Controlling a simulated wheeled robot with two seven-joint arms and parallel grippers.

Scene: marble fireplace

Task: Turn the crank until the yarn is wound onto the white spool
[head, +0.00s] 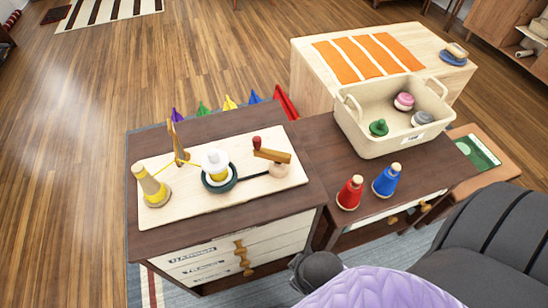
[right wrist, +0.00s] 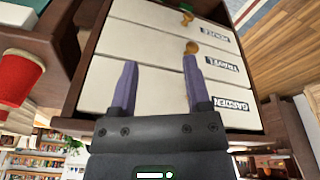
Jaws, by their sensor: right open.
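The white spool (head: 213,161) stands upright in a dark round pulley (head: 219,184), with some yellow on its lower part. A yellow yarn cone (head: 151,186) stands at the board's left end. A thin yellow strand runs from it past a wooden post (head: 179,145) to the spool. The crank (head: 273,156) is a wooden arm with a red knob (head: 256,142) over a round hub (head: 279,171); a dark belt links it to the pulley. My right gripper (right wrist: 158,62) is open and empty in front of the drawer fronts, away from the crank. My left gripper is not in view.
The board (head: 285,188) lies on a brown cabinet with labelled drawers (head: 207,254). A red cone (head: 350,192) and a blue cone (head: 386,180) stand to the right. Behind them is a cream basket (head: 378,142) with several yarn items. A grey seat-like shape (head: 495,240) fills the lower right.

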